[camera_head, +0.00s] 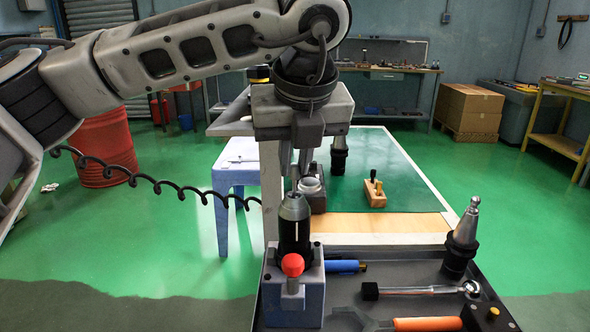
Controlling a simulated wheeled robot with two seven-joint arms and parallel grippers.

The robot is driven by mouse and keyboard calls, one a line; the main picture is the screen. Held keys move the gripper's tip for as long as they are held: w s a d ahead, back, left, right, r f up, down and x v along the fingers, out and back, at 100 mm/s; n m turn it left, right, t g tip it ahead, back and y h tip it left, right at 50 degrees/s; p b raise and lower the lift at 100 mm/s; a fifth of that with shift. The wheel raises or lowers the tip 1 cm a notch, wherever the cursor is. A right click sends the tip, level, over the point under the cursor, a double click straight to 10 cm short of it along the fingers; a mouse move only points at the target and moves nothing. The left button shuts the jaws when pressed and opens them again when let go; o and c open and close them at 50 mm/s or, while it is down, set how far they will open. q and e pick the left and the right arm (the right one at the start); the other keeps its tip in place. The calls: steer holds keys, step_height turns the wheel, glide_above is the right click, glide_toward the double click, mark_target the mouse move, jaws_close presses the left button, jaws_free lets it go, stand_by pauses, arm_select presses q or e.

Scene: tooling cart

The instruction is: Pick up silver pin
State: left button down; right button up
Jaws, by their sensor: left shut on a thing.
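My left gripper (294,168) points down at the middle of the view, above the front tool tray. Its fingers are close together and shut on a slim thing, seemingly the silver pin, which the fingers and hand mostly hide. Just below and in front, a black holder with a silver conical top (294,207) stands upright in a blue-grey block (293,300) with a red knob. A second tool holder with a silver tapered top (466,224) stands upright at the tray's right side. My right gripper is not in view.
The dark tray (405,275) also holds a chrome-handled tool (420,290), a blue cylinder (342,266) and an orange-handled tool (428,324). Behind it, a green-topped table (400,170) carries a wooden block (370,194) and a black holder (340,155). The table's right part is clear.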

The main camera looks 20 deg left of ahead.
arm_select(q)
steer(key=s+d+r+b, duration=0.1)
steer(key=s+d+r, duration=0.2)
steer(key=s+r, duration=0.8)
steer(key=s, duration=0.2)
steer(key=shift+s+d+r+b, duration=0.15)
steer(key=shift+s+d+b, duration=0.15)
steer(key=shift+d+b, duration=0.1)
steer(key=shift+w, duration=0.1)
